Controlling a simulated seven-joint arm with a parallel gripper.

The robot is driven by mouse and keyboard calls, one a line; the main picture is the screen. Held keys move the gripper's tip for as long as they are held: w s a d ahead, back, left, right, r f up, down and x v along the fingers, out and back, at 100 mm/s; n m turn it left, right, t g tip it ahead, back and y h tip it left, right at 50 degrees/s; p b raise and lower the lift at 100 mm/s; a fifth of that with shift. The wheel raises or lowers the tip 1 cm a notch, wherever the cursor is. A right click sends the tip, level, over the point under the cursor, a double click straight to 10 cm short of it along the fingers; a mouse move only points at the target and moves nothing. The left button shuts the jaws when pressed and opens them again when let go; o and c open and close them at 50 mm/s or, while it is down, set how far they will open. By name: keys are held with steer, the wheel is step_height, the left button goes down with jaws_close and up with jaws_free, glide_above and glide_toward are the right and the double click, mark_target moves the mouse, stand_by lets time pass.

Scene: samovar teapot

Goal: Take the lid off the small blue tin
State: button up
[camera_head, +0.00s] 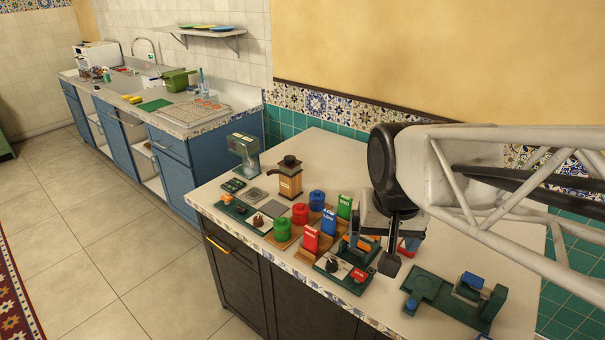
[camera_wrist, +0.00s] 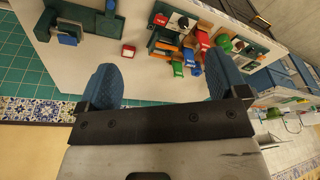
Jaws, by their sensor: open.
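The small blue tin (camera_head: 317,200) is round with a lid on top. It stands on the island counter behind the round red tin (camera_head: 300,213) and round green tin (camera_head: 282,229), in a row. My gripper (camera_head: 384,246) hangs to the right of it, above the front right part of the counter, apart from the tin. In the wrist view, the two blue finger pads of my gripper (camera_wrist: 163,82) stand wide apart with nothing between them. Blue and other coloured items show small beyond the right finger there; I cannot tell which is the tin.
Red (camera_head: 311,238), blue (camera_head: 329,221) and green (camera_head: 344,206) upright boxes stand close to the tin's right. A wooden grinder (camera_head: 289,178) stands behind to the left. Green trays (camera_head: 427,285) lie at the right. The back of the counter (camera_head: 345,155) is clear.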

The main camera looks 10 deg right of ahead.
steer(key=w+m, duration=0.5)
steer(key=w, duration=0.8)
steer(key=m+g, duration=0.3)
steer(key=m, duration=1.1)
glide_above(318, 192)
step_height(318, 192, down, 19)
steer(key=shift+s+r, duration=0.1)
steer(key=shift+a+f, duration=0.1)
steer(key=shift+f, duration=0.15)
steer(key=shift+f, duration=0.1)
steer(key=shift+f, duration=1.15)
steer(key=shift+f, duration=0.15)
